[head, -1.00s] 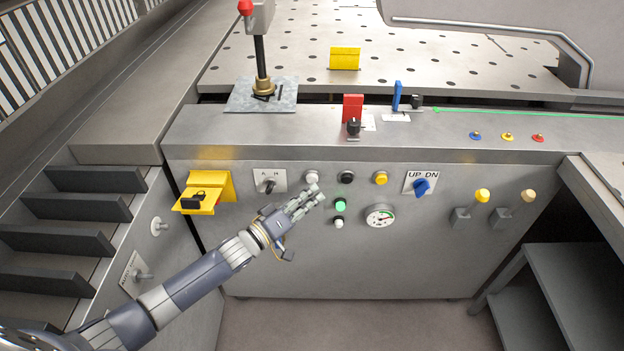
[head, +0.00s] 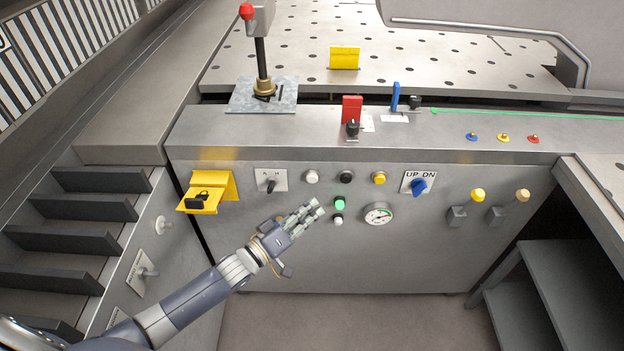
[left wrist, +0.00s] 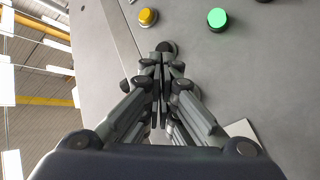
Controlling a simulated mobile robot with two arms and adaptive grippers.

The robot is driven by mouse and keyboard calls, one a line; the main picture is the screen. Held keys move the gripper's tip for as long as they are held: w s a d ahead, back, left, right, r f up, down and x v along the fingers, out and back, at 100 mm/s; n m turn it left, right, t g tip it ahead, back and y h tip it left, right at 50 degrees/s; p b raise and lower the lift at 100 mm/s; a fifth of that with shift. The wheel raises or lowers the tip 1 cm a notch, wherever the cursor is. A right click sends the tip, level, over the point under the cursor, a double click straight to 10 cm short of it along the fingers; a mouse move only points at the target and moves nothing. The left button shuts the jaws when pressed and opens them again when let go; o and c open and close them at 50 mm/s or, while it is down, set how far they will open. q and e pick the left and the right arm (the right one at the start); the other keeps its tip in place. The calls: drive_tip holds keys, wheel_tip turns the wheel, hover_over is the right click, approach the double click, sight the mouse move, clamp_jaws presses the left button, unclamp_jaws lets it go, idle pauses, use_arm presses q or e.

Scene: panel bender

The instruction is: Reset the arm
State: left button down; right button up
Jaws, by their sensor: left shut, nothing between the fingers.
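My left gripper (head: 315,208) is shut and empty in front of the grey control panel (head: 300,255). In the head view its fingertips are just left of the lit green button (head: 340,203) and the white button (head: 338,221) below it. In the left wrist view the closed fingers (left wrist: 163,65) point at the panel face, with the lit green button (left wrist: 217,19) to their upper right. A dark round button lies right at the fingertips there. Contact cannot be told. My right gripper is not in view.
The floor below the panel is clear.

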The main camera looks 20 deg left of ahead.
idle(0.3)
use_arm(q)
drive_tip(key=s+a+f+m+g+y, duration=0.1)
drive_tip(key=s+a+f+g+y, duration=0.2)
drive_tip(key=f, duration=0.7)
drive_tip(key=s+a+f+g+y, duration=0.1)
drive_tip(key=s+a+f+y, duration=0.1)
drive_tip(key=s+f, duration=0.5)
drive_tip(key=s+a+f+m+g+y, duration=0.1)
drive_tip(key=s+a+f+y, duration=0.15)
drive_tip(key=f, duration=0.95)
drive_tip(key=s+f+m+g, duration=0.1)
drive_tip(key=s+f+g, duration=0.2)
drive_tip(key=s, duration=0.9)
drive_tip(key=s+f+m+g+y, duration=0.1)
drive_tip(key=s+f+g, duration=0.2)
drive_tip(key=s+f, duration=0.6)
drive_tip(key=s+f+m+g+y, duration=0.1)
drive_tip(key=s+f+g, duration=0.3)
drive_tip(key=s, duration=1.1)
wheel_tip(320, 180, down, 2)
drive_tip(key=shift+s+d+m, duration=0.15)
drive_tip(key=shift+d+m, duration=0.2)
drive_tip(key=shift+m, duration=0.25)
